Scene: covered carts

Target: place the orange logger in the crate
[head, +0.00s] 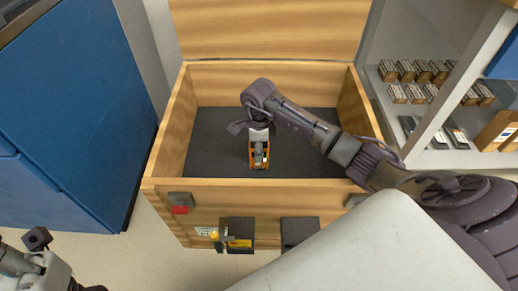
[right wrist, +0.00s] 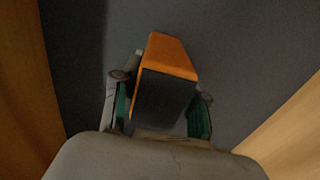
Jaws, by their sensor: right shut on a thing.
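The wooden crate (head: 215,190) stands open in the middle of the head view, its lid (head: 275,28) raised at the back and its floor (head: 215,140) dark grey. The orange logger (head: 254,164), orange with a dark face, is inside the crate walls, near the middle. My right gripper (head: 259,148) reaches down into the crate and is shut on the logger. In the right wrist view the logger (right wrist: 172,52) sits between the two fingers (right wrist: 160,105) over the grey floor. I cannot tell whether it touches the floor. My left gripper (head: 38,245) shows only partly at the lower left, away from the crate.
A blue cabinet (head: 75,100) stands left of the crate. Shelves (head: 440,125) with several small boxes stand at the right. The crate's front carries a red-marked latch (head: 180,204) and dark holders (head: 298,231), one with a yellow item. The crate floor around the logger is clear.

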